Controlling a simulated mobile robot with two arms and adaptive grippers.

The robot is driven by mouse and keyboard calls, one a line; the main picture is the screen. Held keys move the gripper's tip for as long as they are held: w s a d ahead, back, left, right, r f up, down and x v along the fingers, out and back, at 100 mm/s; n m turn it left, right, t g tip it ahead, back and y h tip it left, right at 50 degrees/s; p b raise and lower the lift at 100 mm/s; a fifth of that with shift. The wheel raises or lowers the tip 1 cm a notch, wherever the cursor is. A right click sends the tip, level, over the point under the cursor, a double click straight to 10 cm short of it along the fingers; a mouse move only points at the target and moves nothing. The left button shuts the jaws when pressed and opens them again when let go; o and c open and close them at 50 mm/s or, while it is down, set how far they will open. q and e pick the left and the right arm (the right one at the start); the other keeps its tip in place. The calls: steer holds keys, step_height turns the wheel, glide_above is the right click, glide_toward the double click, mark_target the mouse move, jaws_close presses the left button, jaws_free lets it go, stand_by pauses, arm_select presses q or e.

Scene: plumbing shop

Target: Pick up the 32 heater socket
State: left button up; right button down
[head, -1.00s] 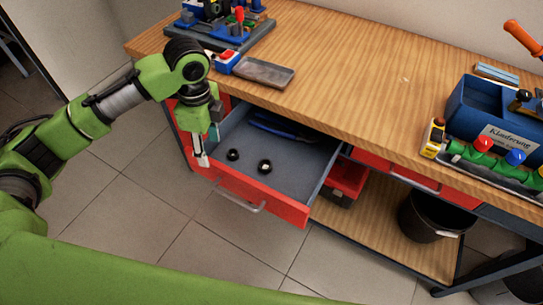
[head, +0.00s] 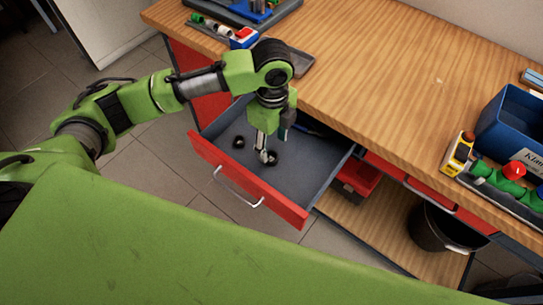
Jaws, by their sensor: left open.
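Two small black round heater sockets lie on the grey floor of the open red drawer (head: 320,180). One socket (head: 238,142) lies to the left and is fully in view. The other socket (head: 273,159) lies to the right and is partly hidden by my left gripper (head: 264,157). I cannot read a size on either one. My left gripper points down into the drawer, its fingertips at the right socket. It is open; I cannot tell whether the fingers touch the socket. My right gripper is out of view.
The wooden workbench (head: 390,70) overhangs the back of the drawer. A blue tool (head: 308,130) lies at the drawer's back. A grey tray (head: 300,62) sits near the bench edge above. The drawer's front and side walls stand around the sockets.

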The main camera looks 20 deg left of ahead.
mark_target(271, 156)
arm_select(q)
steer(key=shift+f, duration=0.25)
steer(key=f, duration=0.4)
steer(key=shift+a+f, duration=0.2)
steer(key=shift+a, duration=0.05)
steer(key=shift+f, duration=0.25)
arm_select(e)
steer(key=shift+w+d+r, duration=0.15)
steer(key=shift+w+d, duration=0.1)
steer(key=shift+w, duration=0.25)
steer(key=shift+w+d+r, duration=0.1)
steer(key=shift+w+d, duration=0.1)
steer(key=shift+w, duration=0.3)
arm_select(q)
steer(key=shift+c, duration=1.1)
steer(key=c, duration=1)
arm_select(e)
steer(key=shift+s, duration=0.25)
